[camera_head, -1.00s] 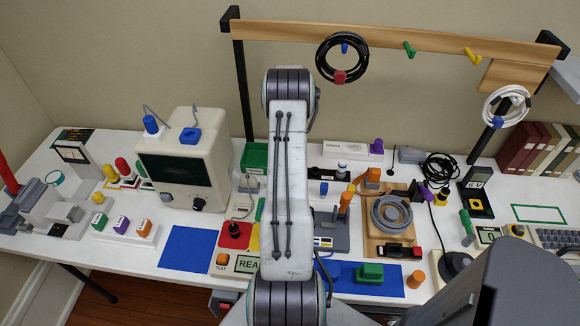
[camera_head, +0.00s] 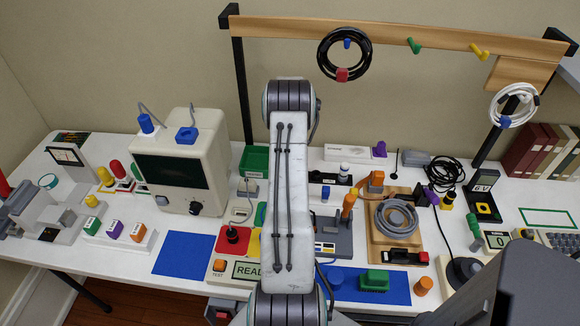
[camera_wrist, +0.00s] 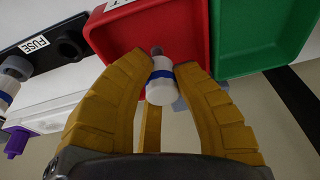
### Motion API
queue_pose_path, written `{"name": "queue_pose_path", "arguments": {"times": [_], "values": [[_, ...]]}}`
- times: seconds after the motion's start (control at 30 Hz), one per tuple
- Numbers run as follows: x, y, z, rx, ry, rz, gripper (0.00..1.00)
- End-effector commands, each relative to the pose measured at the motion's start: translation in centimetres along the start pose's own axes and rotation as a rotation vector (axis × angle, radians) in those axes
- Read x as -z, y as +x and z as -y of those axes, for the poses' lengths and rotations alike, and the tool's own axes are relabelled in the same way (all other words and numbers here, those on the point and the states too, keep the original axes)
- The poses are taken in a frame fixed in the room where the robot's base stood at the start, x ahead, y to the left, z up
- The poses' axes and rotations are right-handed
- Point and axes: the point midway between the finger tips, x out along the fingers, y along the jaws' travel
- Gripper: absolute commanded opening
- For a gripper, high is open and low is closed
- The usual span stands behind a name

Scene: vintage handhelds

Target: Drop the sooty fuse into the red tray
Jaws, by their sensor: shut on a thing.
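In the wrist view my gripper (camera_wrist: 163,72), with yellow ribbed fingers, is shut on a fuse (camera_wrist: 160,94). The fuse is a white cylinder with a blue band and a dark grey tip; I cannot make out soot on it. The red tray (camera_wrist: 150,28) fills the upper middle of the wrist view. The fuse's tip overlaps the tray's near part, while its white body overlaps the near edge. The height between fuse and tray cannot be told. In the head view my arm hides the gripper, the held fuse and the red tray.
A green tray (camera_wrist: 264,35) sits right beside the red one; it also shows in the head view (camera_head: 253,160).

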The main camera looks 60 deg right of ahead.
Motion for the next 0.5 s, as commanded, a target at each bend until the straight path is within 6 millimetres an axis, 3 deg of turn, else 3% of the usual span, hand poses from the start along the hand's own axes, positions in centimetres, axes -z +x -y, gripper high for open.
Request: {"name": "queue_pose_path", "arguments": {"times": [0.5], "values": [[-0.24, 0.98, -0.04, 0.0, 0.0, 0.0, 0.0]]}}
